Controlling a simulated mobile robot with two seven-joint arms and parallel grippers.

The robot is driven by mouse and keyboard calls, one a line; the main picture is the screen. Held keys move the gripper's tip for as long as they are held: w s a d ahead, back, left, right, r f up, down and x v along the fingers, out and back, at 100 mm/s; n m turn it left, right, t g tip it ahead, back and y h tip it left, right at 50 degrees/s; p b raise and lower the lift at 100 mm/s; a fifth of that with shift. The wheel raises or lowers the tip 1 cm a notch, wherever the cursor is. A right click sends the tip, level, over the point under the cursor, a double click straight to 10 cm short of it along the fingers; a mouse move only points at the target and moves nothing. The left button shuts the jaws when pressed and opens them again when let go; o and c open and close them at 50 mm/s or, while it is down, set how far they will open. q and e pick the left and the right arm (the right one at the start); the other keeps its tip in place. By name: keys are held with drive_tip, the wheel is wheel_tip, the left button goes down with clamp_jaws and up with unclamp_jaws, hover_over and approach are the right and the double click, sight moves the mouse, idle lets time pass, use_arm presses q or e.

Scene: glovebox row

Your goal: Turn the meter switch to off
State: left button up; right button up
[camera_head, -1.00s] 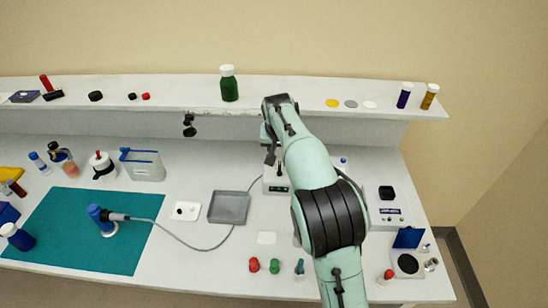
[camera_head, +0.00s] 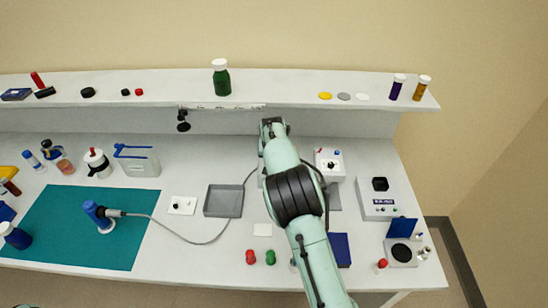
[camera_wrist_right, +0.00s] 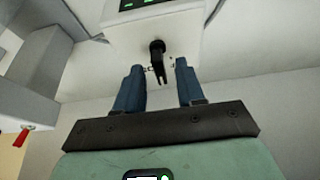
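The meter is a white box (camera_wrist_right: 180,32) with a dark, green-lit display at the top edge of the right wrist view. Its switch (camera_wrist_right: 157,62) is a black lever on the face below. In the head view my arm hides most of the meter. My right gripper (camera_wrist_right: 160,68) is open. Its two blue fingertips stand on either side of the switch's end, with a visible gap on each side; contact is not seen. In the head view this gripper is hidden under my wrist. My left gripper is not in view.
A white box with red and blue knobs (camera_head: 329,165) stands right of my arm. A grey tray (camera_head: 223,201) and a cable running to a blue probe (camera_head: 98,215) lie left. The shelf (camera_head: 290,92) runs behind, near my wrist. Red and green pieces (camera_head: 270,257) stand at the front.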

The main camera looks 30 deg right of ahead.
clamp_jaws()
drive_tip(key=shift+s+n, duration=0.1)
drive_tip(key=shift+n, duration=0.3)
drive_tip(key=shift+d+n+y, duration=0.2)
drive_tip(key=shift+n+y, duration=0.3)
drive_tip(key=shift+n, duration=0.4)
drive_tip(key=shift+n+t+y, duration=0.3)
drive_tip(key=shift+n+y, duration=0.3)
drive_tip(key=shift+n, duration=1.3)
unclamp_jaws()
